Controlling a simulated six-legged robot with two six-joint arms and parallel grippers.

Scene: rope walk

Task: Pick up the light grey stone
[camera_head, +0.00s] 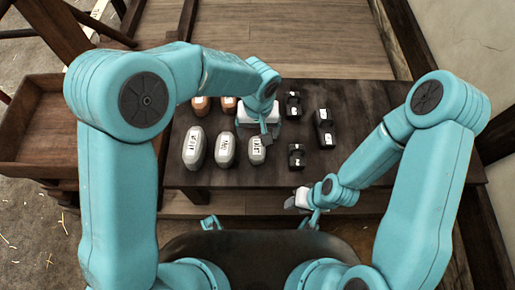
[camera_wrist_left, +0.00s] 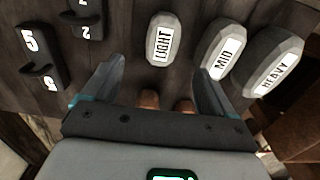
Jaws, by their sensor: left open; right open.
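The light grey stone, labelled LIGHT, lies on the dark table and shows in the head view (camera_head: 257,152) and the left wrist view (camera_wrist_left: 161,38). It is the smallest of three grey labelled stones. The MID stone (camera_wrist_left: 222,45) and HEAVY stone (camera_wrist_left: 273,62) lie beside it. My left gripper (camera_head: 267,131) is over the table next to the LIGHT stone. In the left wrist view its fingers (camera_wrist_left: 160,68) are apart and empty, with the stone just beyond the tips. My right gripper (camera_head: 309,216) is open and empty near the table's front edge.
Black numbered weights (camera_head: 324,128) lie on the table to the right of the stones. Brown-orange pieces (camera_head: 200,106) lie behind the stones, partly hidden by my left arm. A wooden tray (camera_head: 36,172) stands at left. The table's right side is clear.

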